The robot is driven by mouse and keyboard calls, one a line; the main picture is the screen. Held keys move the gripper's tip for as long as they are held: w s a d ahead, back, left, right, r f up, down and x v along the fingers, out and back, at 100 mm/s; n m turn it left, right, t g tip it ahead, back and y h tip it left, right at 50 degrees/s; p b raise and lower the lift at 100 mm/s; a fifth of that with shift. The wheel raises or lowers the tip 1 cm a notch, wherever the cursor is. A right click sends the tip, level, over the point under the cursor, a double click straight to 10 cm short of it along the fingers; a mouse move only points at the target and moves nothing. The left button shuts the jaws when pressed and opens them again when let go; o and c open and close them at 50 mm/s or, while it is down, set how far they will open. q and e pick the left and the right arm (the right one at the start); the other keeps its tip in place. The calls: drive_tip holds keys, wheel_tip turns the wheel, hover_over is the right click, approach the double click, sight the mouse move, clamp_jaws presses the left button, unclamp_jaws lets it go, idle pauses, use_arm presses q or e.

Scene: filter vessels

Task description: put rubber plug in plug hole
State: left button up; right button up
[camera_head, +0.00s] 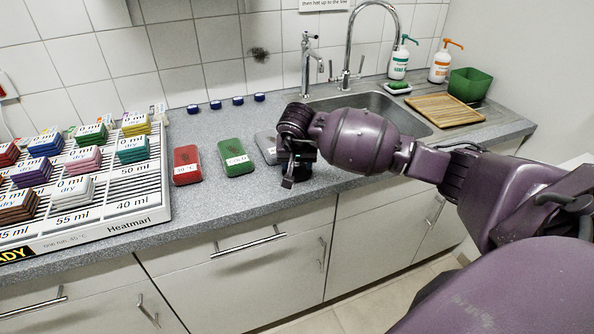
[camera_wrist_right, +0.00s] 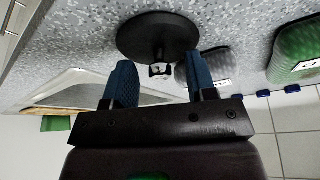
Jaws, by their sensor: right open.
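The rubber plug (camera_wrist_right: 157,32) is a black round disc with a small pale-ended knob, on the grey speckled counter in the right wrist view. My right gripper (camera_wrist_right: 161,76) is open, its two blue fingers on either side of the knob and apart from it. In the head view the right gripper (camera_head: 294,170) is low over the counter in front of the sink, and I cannot tell the plug from its dark parts there. The steel sink (camera_head: 375,107) lies behind my right arm. Its plug hole is not visible. My left gripper is not in view.
A grey block (camera_head: 267,147), a green block (camera_head: 236,157) and a red block (camera_head: 186,165) lie left of the gripper. A rack (camera_head: 130,208) of coloured blocks stands farther left. A tap (camera_head: 307,68), a wooden board (camera_head: 447,110) and a green bin (camera_head: 470,84) stand around the sink.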

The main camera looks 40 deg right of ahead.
clamp_jaws()
